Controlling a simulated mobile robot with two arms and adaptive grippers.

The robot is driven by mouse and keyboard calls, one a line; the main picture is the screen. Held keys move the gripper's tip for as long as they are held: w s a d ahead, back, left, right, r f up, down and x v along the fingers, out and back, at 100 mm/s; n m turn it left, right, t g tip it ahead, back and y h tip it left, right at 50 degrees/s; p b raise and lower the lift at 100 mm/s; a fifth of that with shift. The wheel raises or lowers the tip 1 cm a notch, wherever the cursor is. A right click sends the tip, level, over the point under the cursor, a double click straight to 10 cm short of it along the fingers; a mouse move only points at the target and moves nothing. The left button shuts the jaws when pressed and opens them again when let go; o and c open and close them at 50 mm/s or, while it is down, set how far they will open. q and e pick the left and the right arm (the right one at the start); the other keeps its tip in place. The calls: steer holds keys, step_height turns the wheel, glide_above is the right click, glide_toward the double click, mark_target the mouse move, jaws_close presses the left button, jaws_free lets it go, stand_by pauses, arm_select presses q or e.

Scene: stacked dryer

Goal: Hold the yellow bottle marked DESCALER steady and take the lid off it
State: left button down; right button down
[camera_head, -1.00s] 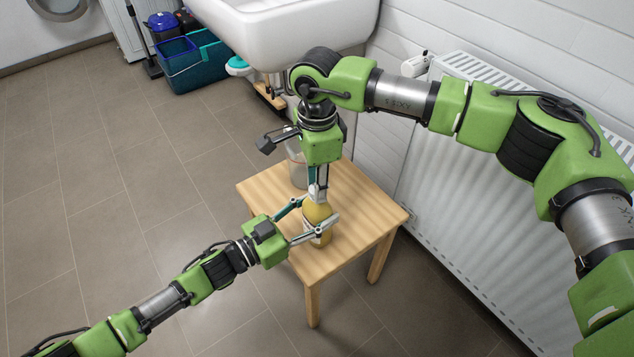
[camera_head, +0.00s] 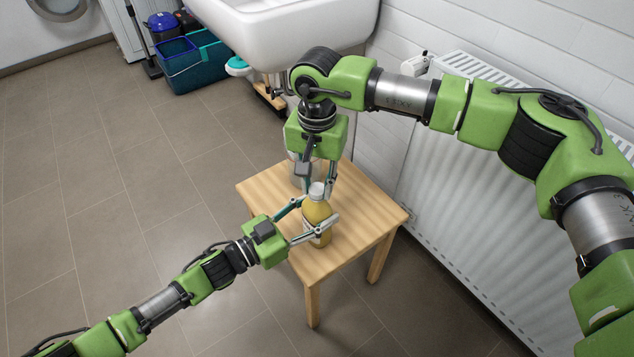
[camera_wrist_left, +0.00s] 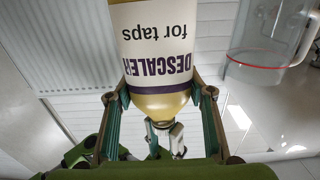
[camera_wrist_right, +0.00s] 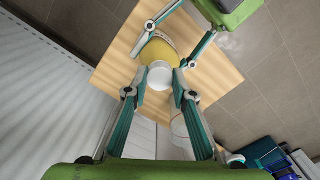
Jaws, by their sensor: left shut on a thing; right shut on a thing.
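The yellow bottle (camera_head: 317,211) stands upright on a small wooden stool. Its DESCALER label (camera_wrist_left: 158,52) shows upside down in the left wrist view. My left gripper (camera_head: 319,210) is shut around the bottle's body from the side, a finger on each side. The white lid (camera_wrist_right: 160,75) is at the bottle's top, and it also shows in the head view (camera_head: 316,190). My right gripper (camera_wrist_right: 158,93) points down from above and is shut on the lid. I cannot tell whether there is a gap between lid and bottle neck.
The wooden stool (camera_head: 363,213) has bare room on its right. A clear jug (camera_wrist_left: 268,45) stands on it close behind the bottle, partly hidden by my right gripper in the head view. A sink (camera_head: 285,30) overhangs behind, and a radiator (camera_head: 465,200) stands to the right.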

mark_target(317, 188)
steer(key=shift+r, duration=0.15)
steer(key=shift+r, duration=0.95)
steer(key=shift+r, duration=2)
arm_select(q)
steer(key=c, duration=0.9)
jaws_free()
